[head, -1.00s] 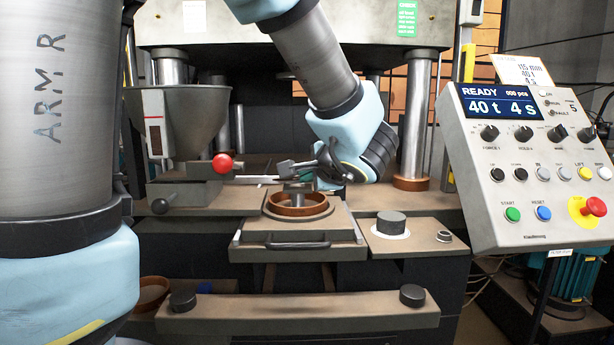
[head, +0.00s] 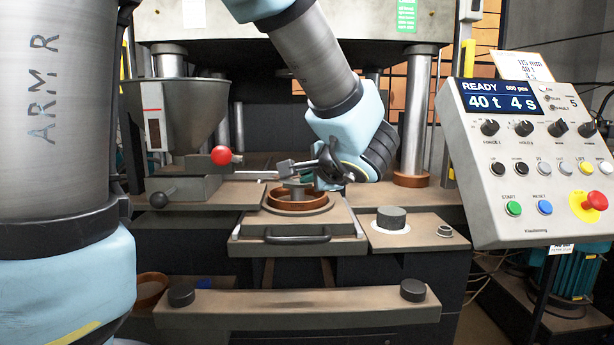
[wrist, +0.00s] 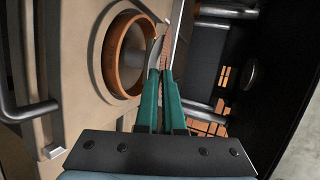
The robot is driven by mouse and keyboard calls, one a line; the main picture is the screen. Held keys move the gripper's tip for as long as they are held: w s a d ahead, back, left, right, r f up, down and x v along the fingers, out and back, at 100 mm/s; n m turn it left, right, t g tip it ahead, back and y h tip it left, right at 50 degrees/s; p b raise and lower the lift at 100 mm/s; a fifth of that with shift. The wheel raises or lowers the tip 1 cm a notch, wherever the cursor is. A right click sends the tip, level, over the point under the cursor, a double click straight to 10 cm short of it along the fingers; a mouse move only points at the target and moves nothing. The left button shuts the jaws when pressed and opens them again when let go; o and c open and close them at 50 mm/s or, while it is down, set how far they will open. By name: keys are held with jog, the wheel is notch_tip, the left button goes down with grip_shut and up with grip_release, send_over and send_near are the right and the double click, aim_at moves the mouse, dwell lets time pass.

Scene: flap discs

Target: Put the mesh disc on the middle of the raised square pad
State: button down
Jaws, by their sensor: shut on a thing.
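My gripper (wrist: 161,72) is shut on a thin, brown-textured piece (wrist: 167,52), which looks like the mesh disc seen nearly edge-on. In the head view the gripper (head: 300,176) is just above an orange-brown ring (head: 297,203); the fingers hide most of the held piece. The ring also shows in the wrist view (wrist: 118,82), left of the green fingers. It sits on a squarish tan plate (head: 255,222) with a dark front handle. A small grey centre piece shows inside the ring. I cannot tell for certain which surface is the raised square pad.
A right-hand plate (head: 425,240) bears a black cylinder (head: 391,217) on a white disc. A hopper (head: 185,115) and red-ball lever (head: 221,155) stand left. Steel columns (head: 415,120) rise behind. A control panel (head: 540,160) stands right, and a bar (head: 300,310) crosses the front.

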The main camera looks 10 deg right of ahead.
jog(key=shift+s+f+b, duration=0.1)
jog(key=shift+f+b, duration=0.45)
jog(key=shift+b, duration=0.05)
jog(key=c, duration=1.2)
grip_release()
jog(key=shift+o, duration=0.2)
jog(key=shift+p+v, duration=0.3)
jog(key=shift+v, duration=1.45)
jog(key=shift+o, duration=0.4)
jog(key=o, duration=0.5)
